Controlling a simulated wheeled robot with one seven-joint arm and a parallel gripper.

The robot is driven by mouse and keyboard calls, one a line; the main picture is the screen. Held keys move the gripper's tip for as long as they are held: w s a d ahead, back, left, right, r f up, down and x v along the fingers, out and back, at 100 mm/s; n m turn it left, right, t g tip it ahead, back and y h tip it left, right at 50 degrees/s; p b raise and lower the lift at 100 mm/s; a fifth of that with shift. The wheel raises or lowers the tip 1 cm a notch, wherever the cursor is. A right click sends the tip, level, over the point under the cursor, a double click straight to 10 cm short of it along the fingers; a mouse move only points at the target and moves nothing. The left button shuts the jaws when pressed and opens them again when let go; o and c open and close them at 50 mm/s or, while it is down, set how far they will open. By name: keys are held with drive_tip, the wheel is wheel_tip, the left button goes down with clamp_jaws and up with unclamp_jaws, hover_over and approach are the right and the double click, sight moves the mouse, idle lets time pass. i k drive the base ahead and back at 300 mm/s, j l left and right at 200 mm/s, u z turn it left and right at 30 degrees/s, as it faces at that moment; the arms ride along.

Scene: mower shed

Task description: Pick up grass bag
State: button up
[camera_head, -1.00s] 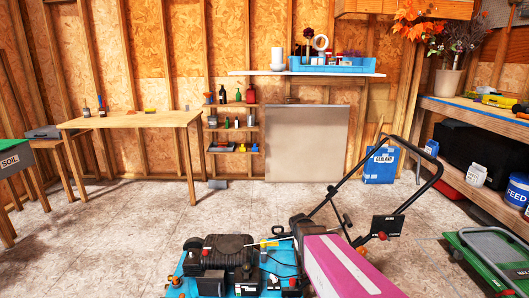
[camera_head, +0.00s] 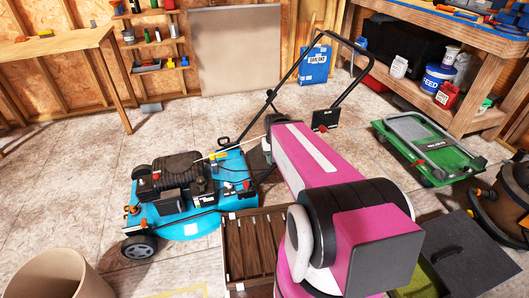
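The blue lawn mower (camera_head: 190,185) stands on the floor left of centre, with its black engine on top and its black handle (camera_head: 335,75) rising to the right. A dark flat-topped thing with a small handle and an olive-green part (camera_head: 468,258) lies at the lower right; it may be the grass bag, but I cannot be sure. My pink, black and white arm covers the centre and lower right and hides part of the mower's rear and the floor. My gripper is not in view.
A brown slatted wooden crate (camera_head: 248,250) stands beside the mower. A green flat cart (camera_head: 428,147) and a brown rounded container (camera_head: 505,200) are at right. A beige round bin (camera_head: 58,277) is at lower left. Floor left of the mower is clear.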

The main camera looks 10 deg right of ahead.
sight(457, 258)
drive_tip(key=k, duration=1.05)
drive_tip(key=z, duration=0.4)
drive_tip(key=k+z, duration=0.1)
drive_tip(key=z, duration=0.7)
drive_tip(key=k+l+z, duration=0.1)
drive_tip(key=z, duration=0.3)
drive_tip(key=j+z, duration=0.3)
drive_tip(key=z, duration=0.15)
drive_tip(key=i+j+z, duration=0.1)
drive_tip(key=j+z, duration=0.55)
drive_tip(key=z, duration=0.25)
drive_tip(key=i+j, duration=0.1)
drive_tip(key=j, duration=0.4)
drive_tip(key=i+j, duration=0.1)
drive_tip(key=j, duration=0.35)
drive_tip(key=k, duration=0.25)
drive_tip(key=l+u, duration=0.1)
drive_tip(key=l, duration=1.3)
drive_tip(key=i+l, duration=0.15)
drive_tip(key=l, duration=0.2)
drive_tip(key=i+l+u, duration=0.1)
drive_tip(key=l, duration=0.25)
drive_tip(key=i+l, duration=0.2)
drive_tip(key=l, duration=0.15)
drive_tip(key=i+l, duration=0.1)
drive_tip(key=l, duration=0.25)
drive_tip(key=i+u, duration=0.05)
